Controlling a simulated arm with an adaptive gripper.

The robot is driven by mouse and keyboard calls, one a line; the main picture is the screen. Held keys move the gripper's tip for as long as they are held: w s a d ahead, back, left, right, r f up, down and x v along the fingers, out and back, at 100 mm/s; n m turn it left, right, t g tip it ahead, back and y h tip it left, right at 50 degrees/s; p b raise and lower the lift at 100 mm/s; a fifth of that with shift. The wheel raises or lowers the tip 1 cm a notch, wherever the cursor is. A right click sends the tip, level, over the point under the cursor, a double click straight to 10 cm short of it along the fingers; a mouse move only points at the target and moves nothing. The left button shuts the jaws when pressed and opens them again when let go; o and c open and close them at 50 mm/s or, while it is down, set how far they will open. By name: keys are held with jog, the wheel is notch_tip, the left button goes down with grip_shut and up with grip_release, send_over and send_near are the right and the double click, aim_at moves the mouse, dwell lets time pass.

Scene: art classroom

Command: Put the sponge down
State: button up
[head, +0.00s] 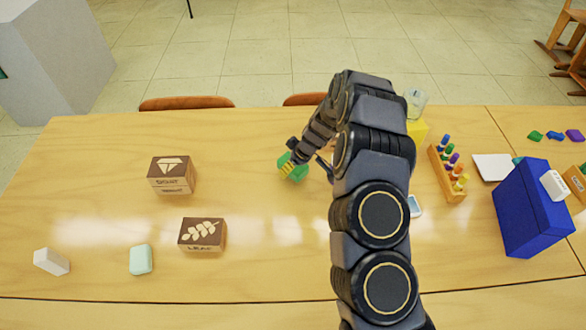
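A green block with a yellow ribbed-looking side, which looks like the sponge (294,171), is at the middle of the table in the head view. My gripper (308,158) reaches to it from the upper right, with dark fingers at its top and right edges. The gripper appears shut on the sponge, though the contact is small and partly hidden. I cannot tell whether the sponge's underside touches the table (260,265).
Two brown boxes (171,175) (202,235), a white block (51,261) and a pale mint block (141,260) are on the left. A peg rack (447,175), white pad (492,168) and blue box (532,208) are on the right. Table around the sponge is clear.

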jog(key=shift+f, duration=0.8)
jog(key=shift+f, duration=0.1)
jog(key=o, duration=0.9)
